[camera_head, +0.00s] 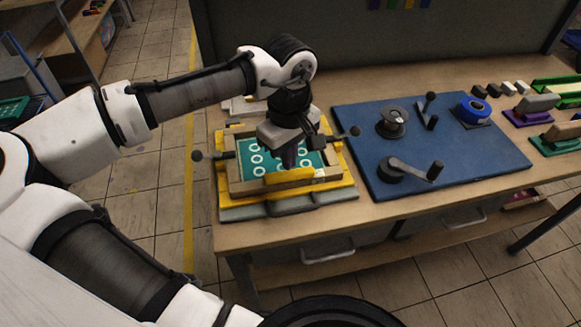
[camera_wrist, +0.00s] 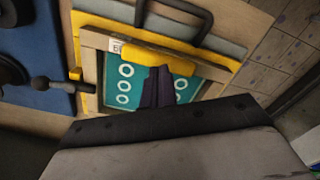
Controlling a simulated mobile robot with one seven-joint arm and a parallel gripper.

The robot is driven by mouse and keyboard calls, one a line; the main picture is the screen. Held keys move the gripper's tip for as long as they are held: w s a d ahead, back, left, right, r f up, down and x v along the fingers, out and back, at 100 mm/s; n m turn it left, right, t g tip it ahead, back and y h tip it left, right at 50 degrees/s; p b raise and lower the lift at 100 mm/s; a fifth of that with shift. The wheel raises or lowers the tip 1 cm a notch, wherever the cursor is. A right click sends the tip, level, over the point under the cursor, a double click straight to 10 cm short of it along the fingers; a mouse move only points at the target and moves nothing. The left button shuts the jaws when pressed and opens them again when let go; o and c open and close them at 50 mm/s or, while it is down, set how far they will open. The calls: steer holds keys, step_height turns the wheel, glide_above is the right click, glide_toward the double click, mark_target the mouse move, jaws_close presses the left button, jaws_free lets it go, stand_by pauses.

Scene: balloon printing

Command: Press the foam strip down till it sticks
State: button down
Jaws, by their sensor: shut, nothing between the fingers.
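The screen frame (camera_head: 236,186) is wooden with a teal sheet (camera_head: 312,160) bearing white rings, and it sits on a yellow and grey base at the table's front left. A yellow strip (camera_head: 288,178), apparently the foam strip, lies along the frame's front inner side. In the wrist view the strip (camera_wrist: 150,53) shows near the top, beside the frame's wooden rail. My gripper (camera_head: 290,158) is shut and empty, pointing down over the teal sheet just behind the strip. Its dark fingertips (camera_wrist: 161,75) appear at the strip's edge; whether they touch it I cannot tell.
A blue board (camera_head: 460,165) with a spool, cranks and a blue roll lies to the right. Knobbed handles (camera_head: 199,156) stick out at the frame's sides. Coloured squeegee-like blocks (camera_head: 535,105) stand at the far right. Bare wood shows along the table's front edge.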

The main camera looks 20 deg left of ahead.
step_height(320, 180, up, 6)
steer(key=p, duration=0.4)
steer(key=shift+f, duration=0.1)
steer(key=shift+f, duration=0.1)
